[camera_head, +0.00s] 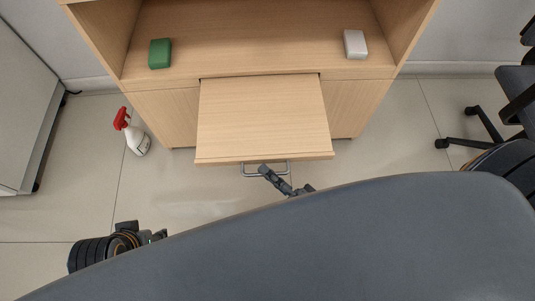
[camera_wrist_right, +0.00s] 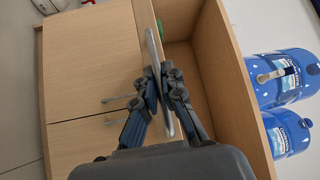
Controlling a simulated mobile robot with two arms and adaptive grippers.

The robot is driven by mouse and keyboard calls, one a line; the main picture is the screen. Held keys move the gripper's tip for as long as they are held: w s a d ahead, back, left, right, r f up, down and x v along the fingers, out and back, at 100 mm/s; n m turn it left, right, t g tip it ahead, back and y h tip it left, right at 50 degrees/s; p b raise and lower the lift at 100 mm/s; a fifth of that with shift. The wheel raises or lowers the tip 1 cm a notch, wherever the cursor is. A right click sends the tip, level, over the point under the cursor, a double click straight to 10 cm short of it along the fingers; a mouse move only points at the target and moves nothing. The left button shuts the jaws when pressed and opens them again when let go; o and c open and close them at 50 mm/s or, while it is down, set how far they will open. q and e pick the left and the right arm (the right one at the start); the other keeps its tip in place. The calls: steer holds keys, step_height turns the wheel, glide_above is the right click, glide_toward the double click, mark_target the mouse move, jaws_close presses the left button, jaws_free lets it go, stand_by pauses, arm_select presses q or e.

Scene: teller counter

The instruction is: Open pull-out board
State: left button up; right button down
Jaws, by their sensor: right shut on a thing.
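The pull-out board (camera_head: 262,115) is a light wood panel that sticks well out from the front of the wooden counter (camera_head: 165,115). A grey metal bar handle (camera_head: 250,174) is on its front edge. My right gripper (camera_head: 268,174) is at this handle in the head view. In the right wrist view its fingers (camera_wrist_right: 163,80) are shut around the grey handle bar (camera_wrist_right: 152,48). My left gripper (camera_head: 150,235) is at the lower left, away from the board, partly hidden; its jaws are unclear.
A green block (camera_head: 160,53) and a white block (camera_head: 355,44) lie on the counter. A red-and-white spray bottle (camera_head: 136,138) stands on the floor to the left. An office chair (camera_head: 500,150) is at the right. Blue water jugs (camera_wrist_right: 283,75) show in the wrist view.

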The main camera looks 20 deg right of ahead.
steer(key=shift+s+a, duration=0.2)
steer(key=shift+s, duration=0.6)
steer(key=c, duration=1.4)
jaws_free()
steer(key=shift+c, duration=0.2)
steer(key=v, duration=1.2)
steer(key=shift+s, duration=0.1)
